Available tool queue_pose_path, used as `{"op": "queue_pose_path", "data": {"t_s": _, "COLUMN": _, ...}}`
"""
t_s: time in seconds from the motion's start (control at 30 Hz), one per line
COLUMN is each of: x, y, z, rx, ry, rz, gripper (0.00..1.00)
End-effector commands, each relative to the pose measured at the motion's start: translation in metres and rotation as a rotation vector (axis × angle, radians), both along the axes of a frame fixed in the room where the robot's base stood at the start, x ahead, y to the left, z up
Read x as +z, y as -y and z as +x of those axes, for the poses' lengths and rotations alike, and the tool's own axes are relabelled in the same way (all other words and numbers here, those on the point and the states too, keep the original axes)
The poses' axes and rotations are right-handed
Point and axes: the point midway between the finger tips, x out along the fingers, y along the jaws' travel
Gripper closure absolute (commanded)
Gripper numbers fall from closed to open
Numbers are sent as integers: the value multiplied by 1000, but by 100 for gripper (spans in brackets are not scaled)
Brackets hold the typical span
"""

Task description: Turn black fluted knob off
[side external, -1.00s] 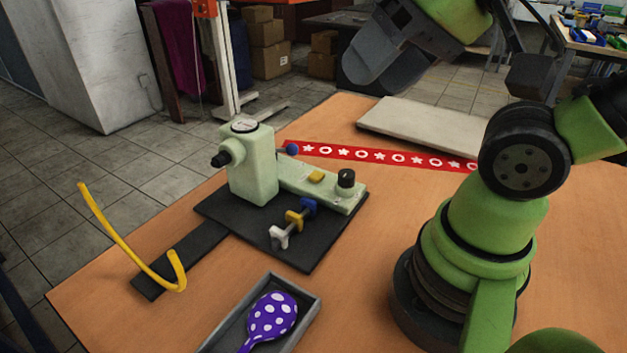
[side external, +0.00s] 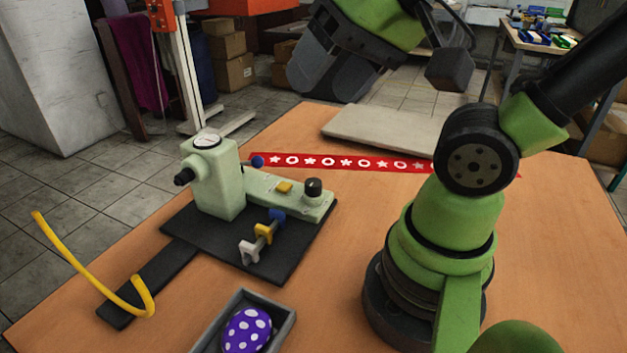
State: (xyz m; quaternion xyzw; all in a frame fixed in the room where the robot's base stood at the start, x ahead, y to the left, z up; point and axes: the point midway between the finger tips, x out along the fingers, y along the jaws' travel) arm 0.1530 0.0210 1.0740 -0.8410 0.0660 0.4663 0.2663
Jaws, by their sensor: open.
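The pale green balloon-printing machine (side external: 219,188) stands on a black base plate (side external: 290,262) at the left of the table. A black upright knob (side external: 313,188) sits on the right end of its low arm. Another black knob (side external: 184,176) sticks out of the left side of its upright body. I cannot tell from this view which one is fluted, or how either is turned. My gripper (side external: 328,80) is at the top, dark grey, held high above and behind the machine. It touches neither knob. Its jaws are open and look empty; the fingertips show only in part.
A dark tray (side external: 285,330) with a purple dotted balloon (side external: 247,331) is in front. A yellow curved tube (side external: 85,262) rises at left. White, yellow and blue clamps (side external: 263,234) sit on the base. A red patterned strip (side external: 345,163) and pale board (side external: 385,127) lie behind.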

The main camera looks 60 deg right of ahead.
Motion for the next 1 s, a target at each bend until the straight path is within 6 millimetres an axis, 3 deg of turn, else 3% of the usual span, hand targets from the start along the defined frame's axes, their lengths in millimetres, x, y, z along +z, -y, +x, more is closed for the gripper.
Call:
{"op": "queue_pose_path", "data": {"t_s": 0.17, "x": -21, "y": 29, "z": 36, "rx": -452, "ry": -196, "rz": 163, "gripper": 39}}
{"op": "queue_pose_path", "data": {"t_s": 0.3, "x": -51, "y": 61, "z": 63, "rx": -911, "ry": -338, "rz": 301, "gripper": 39}}
{"op": "queue_pose_path", "data": {"t_s": 0.5, "x": -105, "y": 107, "z": 83, "rx": -1530, "ry": -470, "rz": 442, "gripper": 39}}
{"op": "queue_pose_path", "data": {"t_s": 0.6, "x": -128, "y": 123, "z": 85, "rx": -1754, "ry": -501, "rz": 480, "gripper": 39}}
{"op": "queue_pose_path", "data": {"t_s": 0.8, "x": -152, "y": 137, "z": 84, "rx": -1969, "ry": -516, "rz": 512, "gripper": 39}}
{"op": "queue_pose_path", "data": {"t_s": 1.0, "x": -175, "y": 136, "z": 83, "rx": -1984, "ry": -522, "rz": 511, "gripper": 39}}
